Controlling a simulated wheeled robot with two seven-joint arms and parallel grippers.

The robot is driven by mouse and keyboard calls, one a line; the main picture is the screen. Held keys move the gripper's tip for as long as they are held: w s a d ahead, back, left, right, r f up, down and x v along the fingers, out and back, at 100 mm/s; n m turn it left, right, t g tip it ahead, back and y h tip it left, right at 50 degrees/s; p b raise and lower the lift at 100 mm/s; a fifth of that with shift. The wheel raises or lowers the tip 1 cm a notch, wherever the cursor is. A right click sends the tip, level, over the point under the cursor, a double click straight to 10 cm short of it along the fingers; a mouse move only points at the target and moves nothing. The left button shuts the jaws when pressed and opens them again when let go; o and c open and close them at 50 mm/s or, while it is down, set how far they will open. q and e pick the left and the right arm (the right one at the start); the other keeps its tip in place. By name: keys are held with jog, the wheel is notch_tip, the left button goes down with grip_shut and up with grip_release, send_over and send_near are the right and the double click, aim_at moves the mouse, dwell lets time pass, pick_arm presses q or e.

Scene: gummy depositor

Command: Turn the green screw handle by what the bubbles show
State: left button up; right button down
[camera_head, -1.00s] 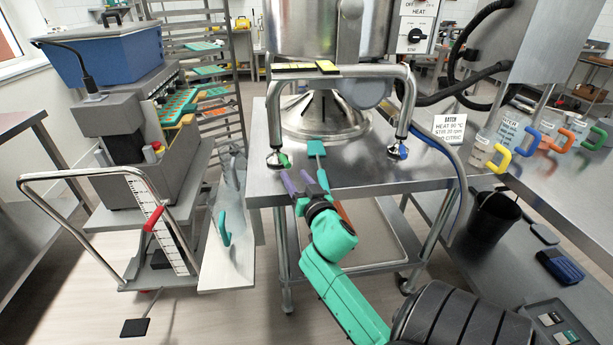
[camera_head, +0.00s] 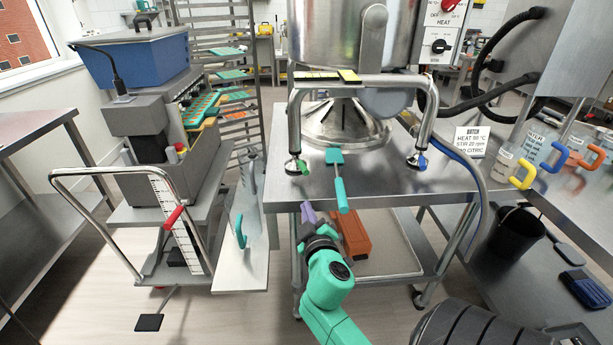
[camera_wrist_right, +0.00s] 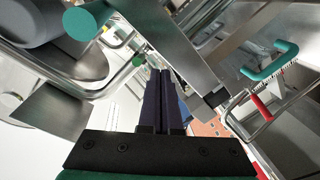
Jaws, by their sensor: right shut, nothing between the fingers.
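The green screw handle (camera_head: 297,166) is at the left foot of the steel frame (camera_head: 365,84), on the table. A blue screw handle (camera_head: 420,162) is at the right foot. The bubble levels, yellow and black, lie on the frame's top bar, one long (camera_head: 316,75) and one short (camera_head: 348,75); their bubbles are too small to read. My right gripper (camera_head: 308,208) is shut and empty at the table's front edge, nearer than the green handle and apart from it. In the right wrist view its dark fingers (camera_wrist_right: 160,75) are together, with a green part (camera_wrist_right: 138,60) beyond. My left gripper is out of view.
A teal scraper (camera_head: 339,185) lies on the table (camera_head: 385,183), its handle by the front edge. A trolley with a teal-handled plate (camera_head: 241,270) stands at the left. Cups with coloured handles (camera_head: 522,175) stand at the right. An orange-brown block (camera_head: 352,235) is on the lower shelf.

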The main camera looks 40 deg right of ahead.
aim_at(282, 193)
jog(key=w+a+r+n+h+p, duration=0.15)
jog(key=w+a+n, duration=0.3)
jog(key=n, duration=0.55)
jog(key=shift+n+h, duration=0.3)
jog(key=shift+h, duration=0.25)
jog(key=p+x, duration=0.1)
jog(key=x, duration=0.7)
jog(key=shift+d+r, duration=0.1)
jog(key=shift+r, duration=0.05)
jog(key=d, duration=0.1)
jog(key=d+p, duration=0.2)
jog(key=shift+s+d+r, duration=0.2)
jog(key=shift+d+r, duration=0.1)
jog(key=shift+s+d, duration=0.25)
jog(key=shift+d, duration=0.1)
jog(key=shift+w, duration=0.1)
jog(key=shift+d, duration=0.1)
